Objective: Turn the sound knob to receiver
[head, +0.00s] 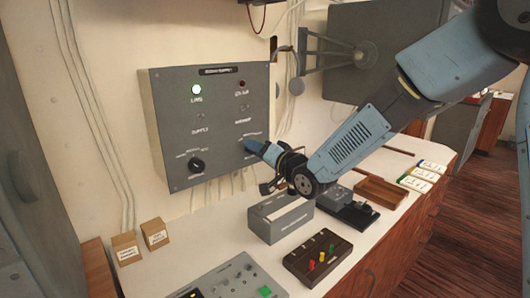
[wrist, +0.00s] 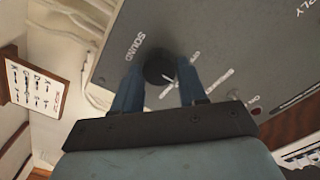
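The grey wall panel (head: 208,125) carries the sound knob (wrist: 159,68), a round black knob with the word SOUND printed beside it in the wrist view. Small labels around the knob are too blurred to read. My gripper (head: 252,147) reaches the right part of the panel and hides this knob in the head view. In the wrist view the two blue fingers of my gripper (wrist: 160,78) stand one on each side of the knob, against its sides. A pale pointer mark shows at the knob's edge near the fingers.
On the counter under my arm stand a grey box (head: 280,218), a dark box with coloured switches (head: 318,257) and a wooden tray (head: 382,192).

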